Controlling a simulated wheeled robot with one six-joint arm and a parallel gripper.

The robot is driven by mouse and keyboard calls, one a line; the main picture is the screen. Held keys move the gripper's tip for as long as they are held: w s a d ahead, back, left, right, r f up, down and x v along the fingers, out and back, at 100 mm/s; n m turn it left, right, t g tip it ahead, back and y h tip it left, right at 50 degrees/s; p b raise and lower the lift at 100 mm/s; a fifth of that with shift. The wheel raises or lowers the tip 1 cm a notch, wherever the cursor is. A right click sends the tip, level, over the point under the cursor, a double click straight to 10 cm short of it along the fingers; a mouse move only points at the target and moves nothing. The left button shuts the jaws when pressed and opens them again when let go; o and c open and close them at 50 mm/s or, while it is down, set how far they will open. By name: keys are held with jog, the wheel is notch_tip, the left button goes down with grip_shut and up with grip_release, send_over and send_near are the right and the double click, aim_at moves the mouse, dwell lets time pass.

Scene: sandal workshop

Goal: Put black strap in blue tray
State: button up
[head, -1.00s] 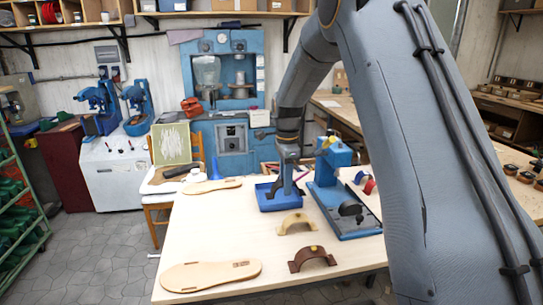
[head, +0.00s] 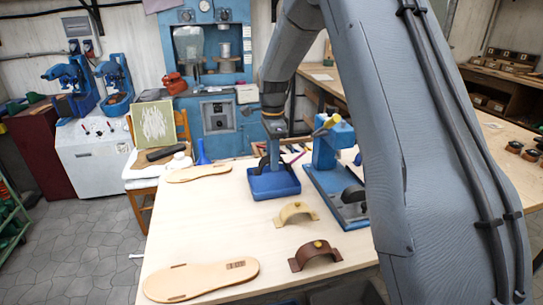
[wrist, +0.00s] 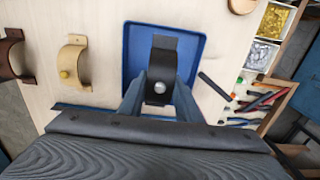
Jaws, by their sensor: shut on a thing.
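The blue tray (head: 287,187) lies on the wooden table, and its rim also shows in the wrist view (wrist: 200,48). The black strap (wrist: 165,43) is a dark, curved piece with a round pale stud. My gripper (wrist: 159,90) is shut on the strap, with one finger on each side of it. In the head view my gripper (head: 274,150) points down over the tray, and the strap (head: 263,166) shows dark beside its fingers. The strap is within the tray's outline. I cannot tell whether it touches the tray floor.
A blue press (head: 335,180) stands close right of the tray. A cream strap (head: 296,212) and a brown strap (head: 315,255) lie in front. Two tan soles, one near (head: 200,280) and one far (head: 199,173), lie on the left. The table's middle left is clear.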

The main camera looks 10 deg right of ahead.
jog(key=shift+f+b, duration=0.85)
jog(key=shift+f, duration=1.75)
jog(key=shift+f, duration=0.25)
jog(key=o, duration=1.5)
jog(key=shift+r+p, duration=2)
jog(key=shift+r, duration=1.55)
